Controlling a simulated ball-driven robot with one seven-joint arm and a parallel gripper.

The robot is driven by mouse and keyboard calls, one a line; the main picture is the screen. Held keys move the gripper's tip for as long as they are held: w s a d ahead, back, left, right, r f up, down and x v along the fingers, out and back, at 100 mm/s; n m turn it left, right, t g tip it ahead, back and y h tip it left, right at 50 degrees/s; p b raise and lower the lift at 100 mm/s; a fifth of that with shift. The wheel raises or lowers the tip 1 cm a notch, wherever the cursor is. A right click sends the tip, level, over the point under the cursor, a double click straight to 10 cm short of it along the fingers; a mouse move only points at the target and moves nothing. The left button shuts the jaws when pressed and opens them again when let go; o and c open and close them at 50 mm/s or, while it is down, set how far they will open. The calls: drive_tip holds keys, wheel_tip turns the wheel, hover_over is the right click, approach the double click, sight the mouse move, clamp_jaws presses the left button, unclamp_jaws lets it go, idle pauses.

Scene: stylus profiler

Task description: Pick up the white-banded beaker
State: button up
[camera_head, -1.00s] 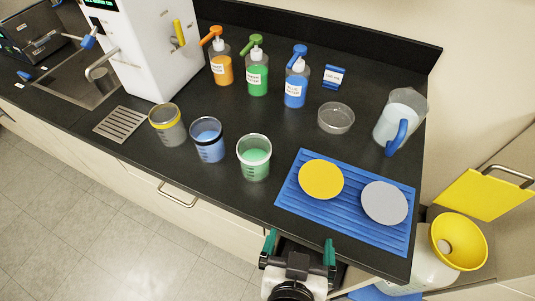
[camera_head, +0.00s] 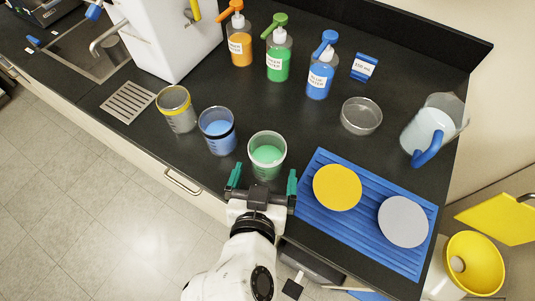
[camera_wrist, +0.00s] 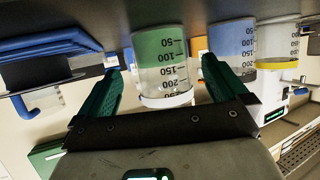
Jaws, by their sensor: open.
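The white-banded beaker (camera_head: 267,155) holds green liquid and stands upright near the counter's front edge, rightmost of three beakers. In the wrist view, which is upside down, the beaker (camera_wrist: 163,62) shows its pale rim band and volume marks. My gripper (camera_head: 264,181) is open and empty at the counter's front edge, just in front of this beaker. In the wrist view the green fingers of my gripper (camera_wrist: 162,75) point toward it, one to each side. I cannot tell whether the beaker is between the fingertips.
A blue-liquid beaker with a dark band (camera_head: 217,131) stands close on the left, then a yellow-banded beaker (camera_head: 176,110). A blue ribbed mat (camera_head: 362,235) with yellow and grey discs lies to the right. A glass dish (camera_head: 361,116) and pump bottles (camera_head: 320,75) stand behind.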

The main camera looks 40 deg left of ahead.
sight(269, 149)
drive_tip(key=shift+r+p+x, duration=0.15)
drive_tip(key=shift+p+x, duration=0.2)
drive_tip(key=shift+x, duration=1)
drive_tip(key=shift+r+p+x, duration=0.1)
drive_tip(key=shift+p+x, duration=0.2)
drive_tip(key=shift+x, duration=1.05)
drive_tip(key=shift+a, duration=0.1)
drive_tip(key=c, duration=1.2)
